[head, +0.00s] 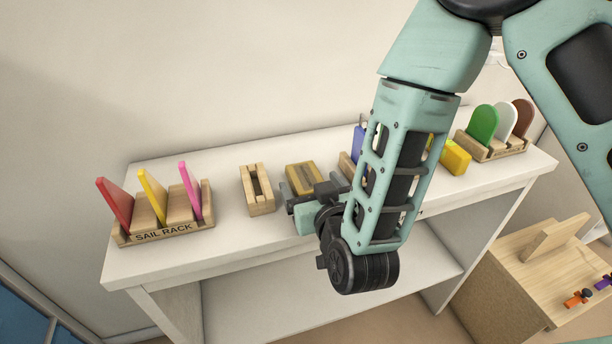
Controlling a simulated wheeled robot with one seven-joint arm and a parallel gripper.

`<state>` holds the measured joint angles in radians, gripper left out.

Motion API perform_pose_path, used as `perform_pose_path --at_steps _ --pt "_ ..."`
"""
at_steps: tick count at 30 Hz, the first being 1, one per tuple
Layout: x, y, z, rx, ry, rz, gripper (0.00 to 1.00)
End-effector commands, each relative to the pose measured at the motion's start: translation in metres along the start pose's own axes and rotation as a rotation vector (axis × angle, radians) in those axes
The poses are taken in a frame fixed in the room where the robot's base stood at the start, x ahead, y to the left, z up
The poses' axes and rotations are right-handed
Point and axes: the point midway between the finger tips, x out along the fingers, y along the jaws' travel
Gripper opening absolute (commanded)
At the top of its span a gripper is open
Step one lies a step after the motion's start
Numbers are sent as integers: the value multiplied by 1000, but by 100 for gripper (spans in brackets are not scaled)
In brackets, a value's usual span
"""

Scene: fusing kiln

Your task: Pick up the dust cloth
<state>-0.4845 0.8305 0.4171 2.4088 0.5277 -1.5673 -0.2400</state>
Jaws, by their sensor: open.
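Whether the fingers touch the piece cannot be told from this view.
A wooden slotted block (257,199) stands close on the left. The sail rack (165,231) with coloured panels is further left. A yellow block (455,157) and another panel rack (494,151) are at right. A blue item (358,142) is partly behind my arm.

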Motion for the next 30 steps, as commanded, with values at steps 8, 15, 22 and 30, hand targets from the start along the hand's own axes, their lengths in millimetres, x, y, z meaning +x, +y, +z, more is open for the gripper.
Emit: perform_pose_path --at_steps 8,15,22,30 --pt "22 0 0 -1 -1 0 85" --pt "21 0 0 -1 -1 0 62" --pt "21 0 0 0 -1 0 34" --pt "21 0 -3 0 0 -1 34"
